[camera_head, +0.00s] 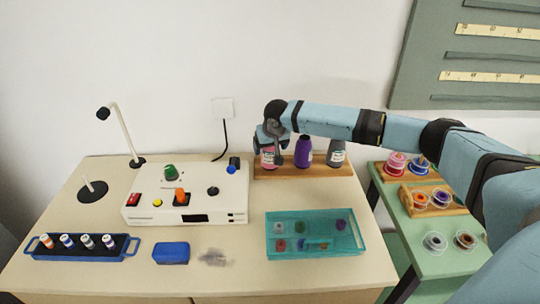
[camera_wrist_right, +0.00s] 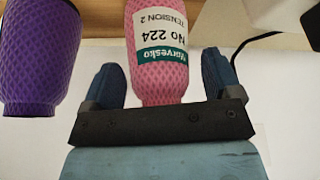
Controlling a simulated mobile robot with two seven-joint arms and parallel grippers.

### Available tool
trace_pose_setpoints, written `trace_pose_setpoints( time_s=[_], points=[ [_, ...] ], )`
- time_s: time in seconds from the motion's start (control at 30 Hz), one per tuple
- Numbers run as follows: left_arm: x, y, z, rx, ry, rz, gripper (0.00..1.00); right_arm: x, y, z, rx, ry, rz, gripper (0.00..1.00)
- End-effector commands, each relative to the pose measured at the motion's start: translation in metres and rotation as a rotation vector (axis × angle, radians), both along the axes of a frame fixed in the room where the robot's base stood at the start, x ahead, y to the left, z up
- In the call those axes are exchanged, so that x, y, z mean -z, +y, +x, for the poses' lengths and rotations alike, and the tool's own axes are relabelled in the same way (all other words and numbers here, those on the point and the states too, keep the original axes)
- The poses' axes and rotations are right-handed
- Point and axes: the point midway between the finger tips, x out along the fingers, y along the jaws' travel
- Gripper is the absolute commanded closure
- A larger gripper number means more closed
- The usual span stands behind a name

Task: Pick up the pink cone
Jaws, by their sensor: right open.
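The pink cone (camera_head: 269,160) stands at the left end of a wooden rack (camera_head: 310,171) at the back of the counter. In the right wrist view the pink cone (camera_wrist_right: 160,62) carries a white and green label reading No 224. My right gripper (camera_head: 271,141) is at the cone's upper part and hides some of it. In the right wrist view my right gripper (camera_wrist_right: 160,75) is open, one finger on each side of the cone, with gaps showing beside it. My left gripper is not in view.
A purple cone (camera_head: 303,152) and a grey cone (camera_head: 336,153) share the rack. A white control box (camera_head: 190,207) stands left of it, with a lamp (camera_head: 124,133) behind. A teal tray (camera_head: 315,250) with small items lies in front. Spools sit on a green side table (camera_head: 437,269).

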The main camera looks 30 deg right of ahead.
Motion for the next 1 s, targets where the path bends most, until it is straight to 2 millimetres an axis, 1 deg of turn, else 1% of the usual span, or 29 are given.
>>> trace_pose_setpoints(
  time_s=[0.1, 0.27, 0.3, 0.37, 0.4, 0.47, 0.5, 0.53, 0.83, 1.0],
  points=[
    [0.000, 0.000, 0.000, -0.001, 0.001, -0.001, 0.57, 0.003, -0.001, 0.001, 0.000, -0.001, 0.000, 0.16],
    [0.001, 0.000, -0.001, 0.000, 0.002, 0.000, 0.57, 0.003, -0.001, 0.001, 0.000, -0.001, 0.000, 0.16],
    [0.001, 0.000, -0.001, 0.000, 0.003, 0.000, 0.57, 0.003, -0.001, 0.001, 0.000, -0.001, 0.000, 0.25],
    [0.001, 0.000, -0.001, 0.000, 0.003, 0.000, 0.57, 0.003, 0.000, 0.001, 0.000, 0.000, 0.000, 0.39],
    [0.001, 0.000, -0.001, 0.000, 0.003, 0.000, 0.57, 0.003, 0.000, 0.001, 0.000, 0.000, 0.000, 0.48],
    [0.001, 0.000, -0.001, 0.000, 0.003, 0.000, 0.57, 0.003, 0.000, 0.001, 0.000, 0.000, 0.000, 0.62],
    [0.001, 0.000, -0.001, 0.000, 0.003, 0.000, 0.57, 0.003, 0.000, 0.001, 0.000, 0.000, 0.000, 0.71],
    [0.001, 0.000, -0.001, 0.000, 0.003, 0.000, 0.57, 0.003, -0.001, 0.001, 0.000, 0.000, 0.000, 0.73],
    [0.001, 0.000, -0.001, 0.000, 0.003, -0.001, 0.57, 0.000, 0.000, 0.001, 0.000, -0.001, 0.000, 0.73],
    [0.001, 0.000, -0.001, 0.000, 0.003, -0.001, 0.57, -0.013, 0.000, 0.002, -0.001, -0.003, 0.001, 0.73]
  ],
)
